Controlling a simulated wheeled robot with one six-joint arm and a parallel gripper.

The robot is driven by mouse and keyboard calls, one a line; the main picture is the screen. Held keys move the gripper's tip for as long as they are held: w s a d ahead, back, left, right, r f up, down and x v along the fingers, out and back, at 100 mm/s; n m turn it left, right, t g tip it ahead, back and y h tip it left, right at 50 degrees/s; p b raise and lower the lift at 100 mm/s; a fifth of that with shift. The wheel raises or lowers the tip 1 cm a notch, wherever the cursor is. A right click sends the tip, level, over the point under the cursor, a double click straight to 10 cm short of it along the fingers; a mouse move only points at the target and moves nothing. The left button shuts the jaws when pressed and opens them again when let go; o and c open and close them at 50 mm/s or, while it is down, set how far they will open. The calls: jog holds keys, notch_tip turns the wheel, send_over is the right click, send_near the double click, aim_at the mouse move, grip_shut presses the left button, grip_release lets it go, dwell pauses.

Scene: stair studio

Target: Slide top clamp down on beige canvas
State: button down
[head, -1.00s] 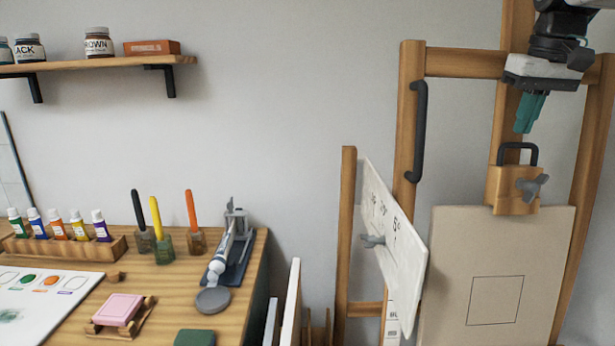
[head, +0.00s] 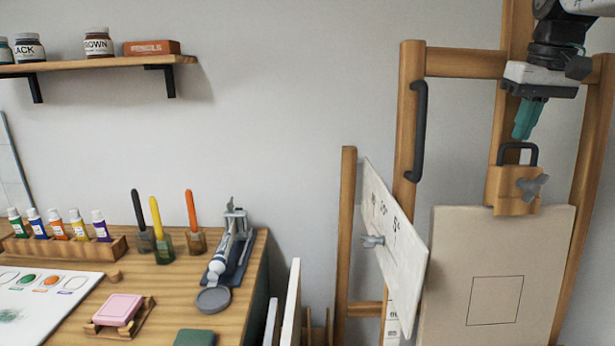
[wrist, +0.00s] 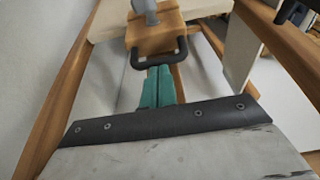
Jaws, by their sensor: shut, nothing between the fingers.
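The top clamp (head: 510,190) is a wooden block with a black handle loop (head: 518,152) on top and a grey wing knob (head: 533,187) on its front. It sits at the top edge of the beige canvas (head: 450,260), which has a square outline drawn on it. My gripper (head: 522,133) has teal fingers that are shut and empty. It points down just above the handle loop in the head view. In the wrist view, my fingers (wrist: 158,72) reach close to the handle loop (wrist: 160,60); whether they touch it I cannot tell.
The easel's left post (head: 408,130) carries a black vertical handle (head: 420,130). A white board (head: 392,245) with markings and a grey knob stands left of the canvas. A wooden desk (head: 150,280) with paints and tools is at the left. The wall between shelf and easel is clear.

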aim_at(515, 166)
jog(key=shift+f, duration=0.55)
jog(key=shift+r, duration=3.05)
jog(key=s+a+f, duration=0.4)
jog(key=s+f, duration=0.4)
jog(key=s, duration=0.1)
jog(key=s+a+f, duration=0.4)
jog(key=s+f, duration=0.5)
jog(key=s+a+f, duration=0.4)
jog(key=s+f, duration=0.5)
jog(key=shift+s+f+g, duration=0.2)
jog(key=shift+f+g, duration=0.05)
jog(key=shift+g, duration=0.15)
